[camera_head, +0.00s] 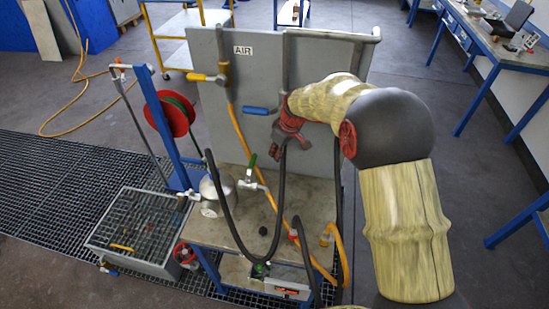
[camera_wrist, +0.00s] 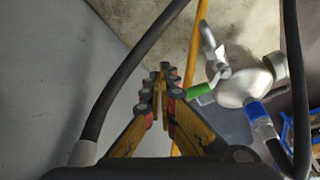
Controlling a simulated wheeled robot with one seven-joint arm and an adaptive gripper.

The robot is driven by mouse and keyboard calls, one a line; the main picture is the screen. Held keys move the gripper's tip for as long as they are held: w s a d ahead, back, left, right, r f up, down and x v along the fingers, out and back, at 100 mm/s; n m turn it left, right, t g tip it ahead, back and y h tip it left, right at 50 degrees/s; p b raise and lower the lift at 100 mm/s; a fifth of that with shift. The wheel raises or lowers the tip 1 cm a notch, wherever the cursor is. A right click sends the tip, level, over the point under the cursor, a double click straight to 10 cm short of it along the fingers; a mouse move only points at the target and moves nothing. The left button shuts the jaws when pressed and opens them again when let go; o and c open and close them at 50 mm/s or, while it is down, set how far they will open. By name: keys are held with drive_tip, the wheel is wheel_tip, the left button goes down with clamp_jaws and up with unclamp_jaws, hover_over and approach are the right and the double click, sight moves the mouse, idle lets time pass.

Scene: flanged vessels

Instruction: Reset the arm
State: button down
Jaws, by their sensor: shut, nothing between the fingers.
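My arm reaches from the right of the head view toward the grey panel (camera_head: 262,90) marked AIR. My gripper (camera_head: 277,157) is red in that view and sits in front of the panel, above the small bench (camera_head: 262,215). In the wrist view my gripper (camera_wrist: 163,85) points up the picture, its yellow-black fingers brought together with nothing between them. Black hoses pass close on both sides of the fingers in the wrist view, and whether any touches is unclear.
A metal vessel (camera_head: 217,190) with a green-handled valve stands on the bench's left; the vessel (camera_wrist: 240,75) also shows right of my fingers. A black hose (camera_head: 222,205) and an orange hose (camera_head: 243,145) hang nearby. A red reel (camera_head: 170,113) stands left. Open floor lies behind.

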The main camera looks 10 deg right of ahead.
drive_tip(key=w+v, duration=0.1)
drive_tip(key=v, duration=0.6)
drive_tip(key=shift+s+d+r+p, duration=0.15)
drive_tip(key=shift+d+r+p, duration=0.05)
drive_tip(key=shift+r+p, duration=0.2)
drive_tip(key=s+d+r+m+t+b, duration=0.1)
drive_tip(key=s+d+r+m, duration=0.1)
drive_tip(key=s, duration=1)
drive_tip(key=s+d+r+m+t+h+b, duration=0.1)
drive_tip(key=s+d+r+m+b, duration=0.1)
drive_tip(key=s, duration=1)
drive_tip(key=s+d+r+m+t+h+b, duration=0.1)
drive_tip(key=s+r+m, duration=0.3)
drive_tip(key=s, duration=0.9)
drive_tip(key=shift+d+r+b, duration=0.3)
drive_tip(key=shift+d+r, duration=0.3)
drive_tip(key=shift+d, duration=0.25)
